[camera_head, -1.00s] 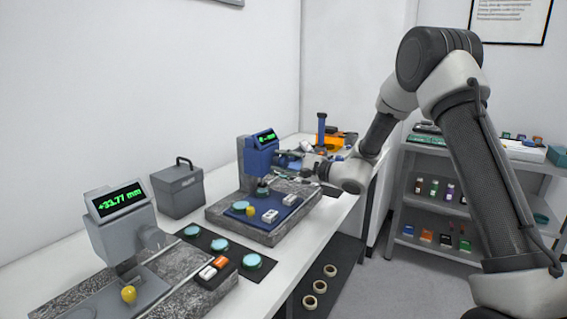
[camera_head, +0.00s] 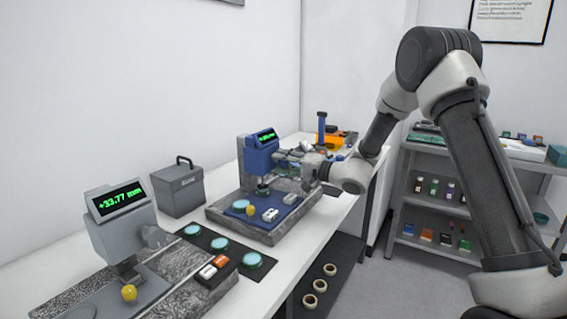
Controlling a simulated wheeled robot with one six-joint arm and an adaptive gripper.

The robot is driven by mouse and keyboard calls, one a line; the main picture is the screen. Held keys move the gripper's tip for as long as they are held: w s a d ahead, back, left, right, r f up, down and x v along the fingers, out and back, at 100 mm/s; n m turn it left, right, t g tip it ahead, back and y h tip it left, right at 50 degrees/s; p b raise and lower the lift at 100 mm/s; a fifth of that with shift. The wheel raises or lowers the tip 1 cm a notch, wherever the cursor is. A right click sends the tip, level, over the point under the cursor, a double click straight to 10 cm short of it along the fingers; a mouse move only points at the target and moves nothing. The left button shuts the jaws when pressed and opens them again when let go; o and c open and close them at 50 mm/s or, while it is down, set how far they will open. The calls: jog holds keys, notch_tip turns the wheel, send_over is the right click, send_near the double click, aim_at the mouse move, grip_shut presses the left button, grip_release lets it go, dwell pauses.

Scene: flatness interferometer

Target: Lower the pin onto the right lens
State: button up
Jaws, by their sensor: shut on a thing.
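The blue gauge (camera_head: 262,158) stands on a granite base at the middle of the bench, with a lit green display too small to read. Its pin (camera_head: 263,181) points down at the right lens (camera_head: 263,190), a small disc under the head. I cannot tell whether they touch. My gripper (camera_head: 284,154) is at the right side of the blue gauge's head, shut on what seems to be its side knob. The knob is mostly hidden by the fingers. A matching grey gauge (camera_head: 125,225) at the front left reads +33.77 mm and shows a round side knob.
A blue plate (camera_head: 290,208) beneath the blue gauge carries a teal disc, a yellow knob (camera_head: 250,211) and small white blocks. A dark mat (camera_head: 205,240) with several teal discs lies between the gauges. A grey box (camera_head: 178,192) stands behind. Shelves are at the right.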

jog(key=shift+f, duration=0.1)
dwell(0.4)
jog(key=o, duration=1)
jog(key=v, duration=1.2)
